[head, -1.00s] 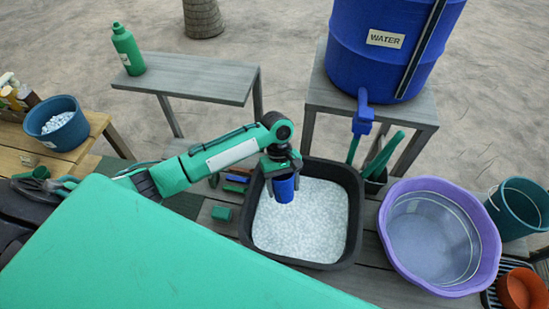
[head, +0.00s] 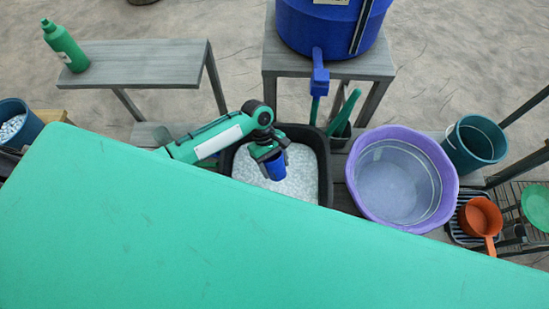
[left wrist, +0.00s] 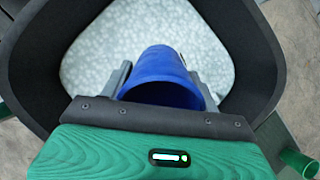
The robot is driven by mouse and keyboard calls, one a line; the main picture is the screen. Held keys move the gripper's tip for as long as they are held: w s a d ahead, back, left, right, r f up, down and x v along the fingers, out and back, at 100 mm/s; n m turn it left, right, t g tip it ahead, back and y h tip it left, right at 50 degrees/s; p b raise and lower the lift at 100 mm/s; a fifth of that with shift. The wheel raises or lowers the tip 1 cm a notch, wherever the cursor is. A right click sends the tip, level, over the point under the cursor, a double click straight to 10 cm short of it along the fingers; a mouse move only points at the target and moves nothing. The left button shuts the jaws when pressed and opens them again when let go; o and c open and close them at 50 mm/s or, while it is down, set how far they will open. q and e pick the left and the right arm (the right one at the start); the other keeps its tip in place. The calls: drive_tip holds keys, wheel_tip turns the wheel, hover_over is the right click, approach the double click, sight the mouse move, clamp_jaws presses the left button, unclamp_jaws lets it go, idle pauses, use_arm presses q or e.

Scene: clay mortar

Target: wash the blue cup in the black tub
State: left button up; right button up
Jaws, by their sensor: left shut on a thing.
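The blue cup (head: 275,167) is held in my left gripper (head: 270,154), over the black tub (head: 327,185). In the left wrist view the cup (left wrist: 165,75) sits between the two fingers of my left gripper (left wrist: 160,82), its open mouth toward the camera. The black tub (left wrist: 35,65) surrounds it there, with white foamy suds (left wrist: 95,55) covering the inside. I cannot tell whether the cup's bottom touches the suds. A large green surface hides the tub's near side in the head view. My right gripper is not in view.
A purple basin (head: 449,180) of water stands right of the tub, beside a teal bucket (head: 474,144) and an orange pot (head: 480,217). The blue water barrel (head: 330,25) with its tap is behind. A green bottle (head: 64,46) stands on the back-left bench (head: 135,60).

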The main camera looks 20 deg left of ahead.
use_arm(q)
wheel_tip(320, 180, down, 6)
drive_tip(key=b, duration=0.3)
wheel_tip(320, 180, down, 7)
drive_tip(key=b, duration=0.8)
drive_tip(key=shift+f, duration=0.1)
drive_tip(key=shift+f, duration=0.2)
drive_tip(key=shift+f, duration=0.35)
drive_tip(key=shift+r+p, duration=0.2)
drive_tip(key=shift+p, duration=0.3)
drive_tip(key=shift+s+a, duration=0.1)
